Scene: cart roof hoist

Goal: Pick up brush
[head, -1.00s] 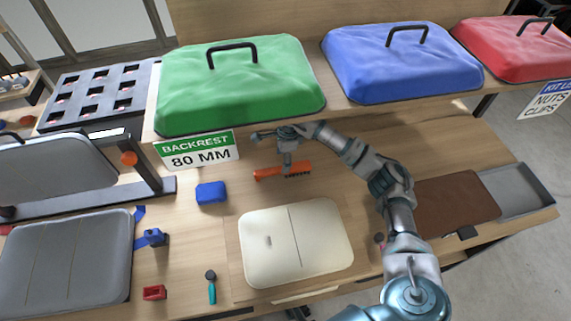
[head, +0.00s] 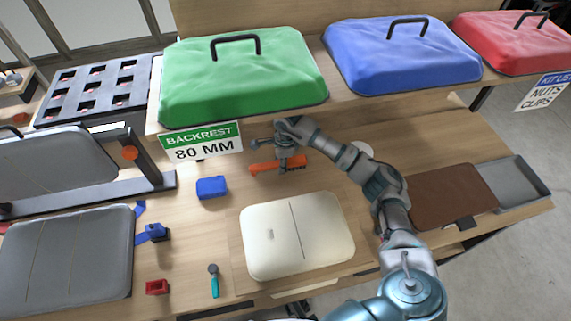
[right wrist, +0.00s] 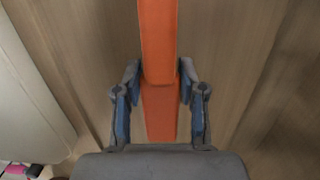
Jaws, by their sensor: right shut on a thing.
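The orange brush (head: 262,167) lies across the wooden bench in the head view, below the green cover and behind the cream panel. My right gripper (head: 284,160) is over its middle and shut on it. In the right wrist view the orange brush (right wrist: 159,40) runs lengthwise between the two blue-padded fingers of my right gripper (right wrist: 160,95). Dark bristles show faintly below its right part in the head view. Whether the brush is clear of the bench I cannot tell. My left gripper is not in view.
A shelf with green (head: 240,85), blue (head: 400,55) and red (head: 510,45) covers overhangs the bench, close behind the brush. A blue block (head: 211,187) lies to the left. The cream panel (head: 270,245) lies in front. A brown panel (head: 452,195) is at right.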

